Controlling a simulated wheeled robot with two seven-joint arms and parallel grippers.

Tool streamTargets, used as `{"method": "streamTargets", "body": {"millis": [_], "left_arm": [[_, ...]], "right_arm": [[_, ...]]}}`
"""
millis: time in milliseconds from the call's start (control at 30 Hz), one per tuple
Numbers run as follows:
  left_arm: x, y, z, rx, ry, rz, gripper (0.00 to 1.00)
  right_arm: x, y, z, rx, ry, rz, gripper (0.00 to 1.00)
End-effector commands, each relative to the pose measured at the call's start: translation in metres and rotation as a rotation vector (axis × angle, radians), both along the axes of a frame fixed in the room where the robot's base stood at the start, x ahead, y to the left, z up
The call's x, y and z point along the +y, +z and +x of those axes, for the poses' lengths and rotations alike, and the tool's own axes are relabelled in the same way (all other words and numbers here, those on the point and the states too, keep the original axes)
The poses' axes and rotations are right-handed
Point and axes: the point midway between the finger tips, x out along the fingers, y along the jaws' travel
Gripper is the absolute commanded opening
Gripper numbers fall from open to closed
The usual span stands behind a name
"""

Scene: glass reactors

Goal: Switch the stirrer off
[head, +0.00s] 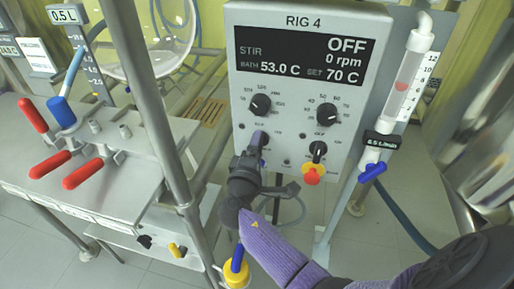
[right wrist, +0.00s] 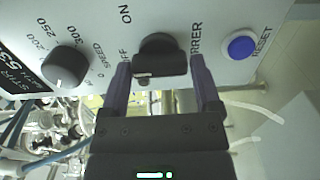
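The stirrer's black switch knob (right wrist: 160,58), with ON and OFF lettering beside it, is on the panel in the right wrist view. My right gripper (right wrist: 160,82) has one purple finger on each side of the knob, with narrow gaps showing, so it looks open around it. The panel's display (head: 303,54) reads STIR OFF, 0 rpm, bath 53.0 C, set 70 C. My left gripper is not in view.
The speed knob (head: 259,105) is just above my gripper. A blue reset button (right wrist: 240,47) is beside the switch. A second switch (head: 318,149) and a red button (head: 312,174) are at the panel's lower right. A metal post (head: 155,90) stands left.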

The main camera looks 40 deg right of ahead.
Motion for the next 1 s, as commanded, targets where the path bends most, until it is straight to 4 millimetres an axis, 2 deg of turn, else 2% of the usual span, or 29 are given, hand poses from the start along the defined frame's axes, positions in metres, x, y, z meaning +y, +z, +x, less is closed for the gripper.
{"method": "streamTargets", "body": {"millis": [33, 67, 333, 700, 833, 1000], "left_arm": [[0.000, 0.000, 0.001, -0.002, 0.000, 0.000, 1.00], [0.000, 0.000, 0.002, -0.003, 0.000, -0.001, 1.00], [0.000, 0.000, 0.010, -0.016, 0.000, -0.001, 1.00], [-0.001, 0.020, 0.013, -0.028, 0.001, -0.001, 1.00], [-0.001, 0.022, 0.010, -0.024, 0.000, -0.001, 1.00], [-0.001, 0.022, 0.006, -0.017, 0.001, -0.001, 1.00]], "right_arm": [[0.000, 0.000, 0.000, 0.000, 0.000, 0.000, 0.93], [0.000, 0.000, 0.000, 0.000, 0.000, 0.000, 1.00], [0.003, 0.001, -0.003, -0.001, -0.001, 0.001, 1.00], [0.066, 0.002, -0.056, 0.000, 0.001, 0.001, 1.00], [0.075, 0.001, -0.064, -0.001, 0.000, 0.002, 1.00], [0.076, 0.000, -0.065, -0.001, 0.000, 0.001, 1.00]]}}
